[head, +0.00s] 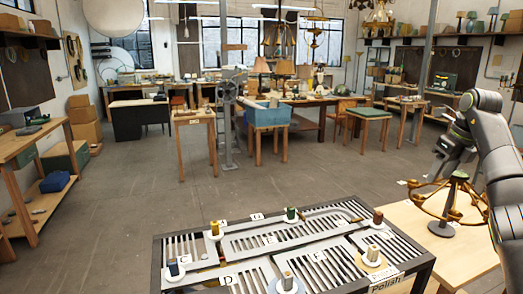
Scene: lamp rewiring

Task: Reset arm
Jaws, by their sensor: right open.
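My right arm comes in at the right edge, bends at the top and hangs down to my right gripper (443,163). The gripper is open, small and dark in the picture, with nothing visible between its jaws. It shows above and behind a brass ring-shaped lamp frame (418,207) on a dark stand, on a light wooden table (405,222). I cannot tell whether it touches the frame. My left gripper is out of view.
A dark slatted rack (155,262) stands in front, with several coloured spools on white discs and letter cards. A card (386,283) reads "Polish". Workbenches line the room, and a blue bin (268,115) stands on a table behind. The grey floor between is clear.

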